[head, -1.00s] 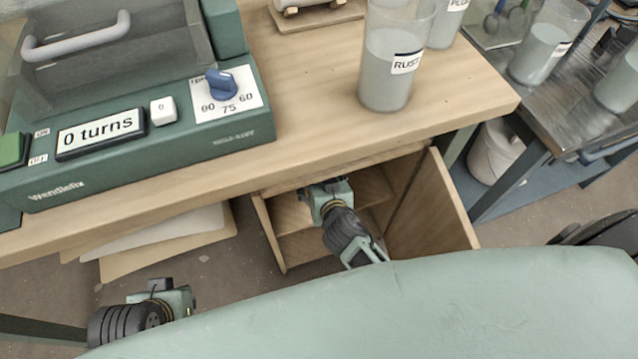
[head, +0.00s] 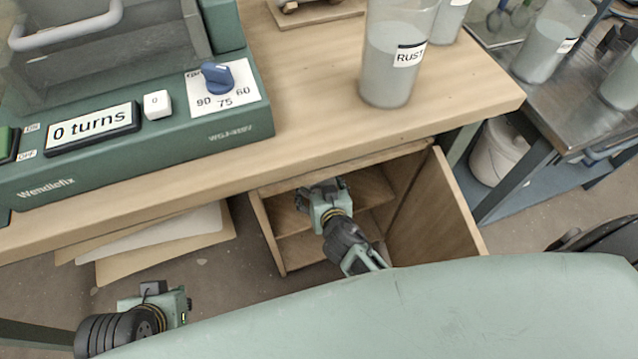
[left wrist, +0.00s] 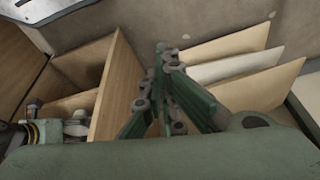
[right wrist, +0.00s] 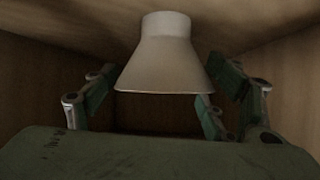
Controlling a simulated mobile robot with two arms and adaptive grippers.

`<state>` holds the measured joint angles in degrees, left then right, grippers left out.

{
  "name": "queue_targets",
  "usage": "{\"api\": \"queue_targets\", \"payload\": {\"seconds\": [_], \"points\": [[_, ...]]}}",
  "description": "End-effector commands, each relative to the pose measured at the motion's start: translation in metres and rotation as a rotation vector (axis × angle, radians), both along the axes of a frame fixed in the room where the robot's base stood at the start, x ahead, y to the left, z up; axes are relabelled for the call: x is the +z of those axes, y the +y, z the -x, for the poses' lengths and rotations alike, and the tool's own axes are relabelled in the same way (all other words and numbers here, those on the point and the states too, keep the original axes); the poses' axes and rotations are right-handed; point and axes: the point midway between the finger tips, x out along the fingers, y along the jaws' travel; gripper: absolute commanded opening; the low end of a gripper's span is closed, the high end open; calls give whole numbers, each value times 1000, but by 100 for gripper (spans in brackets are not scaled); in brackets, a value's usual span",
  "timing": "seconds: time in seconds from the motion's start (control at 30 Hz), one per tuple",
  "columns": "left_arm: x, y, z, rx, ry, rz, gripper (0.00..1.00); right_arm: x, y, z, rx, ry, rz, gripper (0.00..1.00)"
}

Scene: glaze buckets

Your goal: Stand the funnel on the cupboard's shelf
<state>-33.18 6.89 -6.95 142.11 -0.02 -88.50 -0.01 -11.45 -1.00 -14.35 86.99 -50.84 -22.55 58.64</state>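The pale funnel (right wrist: 165,60) shows in the right wrist view, inside the wooden cupboard, spout up and wide mouth down in the picture. My right gripper (right wrist: 160,100) has its fingers spread on both sides of the funnel, with small gaps showing; it looks open. I cannot tell what the funnel rests on. In the head view my right gripper (head: 318,200) reaches into the open cupboard (head: 265,235); the funnel is hidden there. The cupboard's shelf (head: 372,188) shows beside it. My left gripper (left wrist: 158,62) is empty outside the cupboard, its fingers converging at the tips.
The cupboard's door (head: 440,215) stands open on the right. The worktop (head: 310,100) lies above, with a green wedging machine (head: 130,150) and a bucket marked RUST (head: 388,75). Flat boards (head: 165,240) lean left of the cupboard. A white bucket (head: 497,150) stands at right.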

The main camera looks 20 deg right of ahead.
Motion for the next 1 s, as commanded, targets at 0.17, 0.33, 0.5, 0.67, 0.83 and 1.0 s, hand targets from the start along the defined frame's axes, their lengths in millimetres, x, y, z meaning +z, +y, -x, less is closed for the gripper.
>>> {"api": "queue_targets", "payload": {"seconds": [0.17, 0.33, 0.5, 0.67, 0.83, 1.0], "points": [[0, 0, 0, 0, 1, 1, 0, 0, 0, 0, 0, 0, 0, 88], [0, -1, 0, 0, 1, 1, 0, 0, 0, 0, 0, 0, 0, 88], [2, 0, 2, 0, 12, -1, 0, 3, 0, 0, 0, 0, 1, 88], [8, 1, 8, 2, 38, -5, 0, 15, 2, 22, -1, 3, -3, 88], [16, 1, 8, 2, 37, -5, 0, 34, 3, 57, -3, 3, -2, 88], [-1, 1, 4, 2, 48, -6, 0, 49, 5, 85, -2, 1, 0, 88]]}}
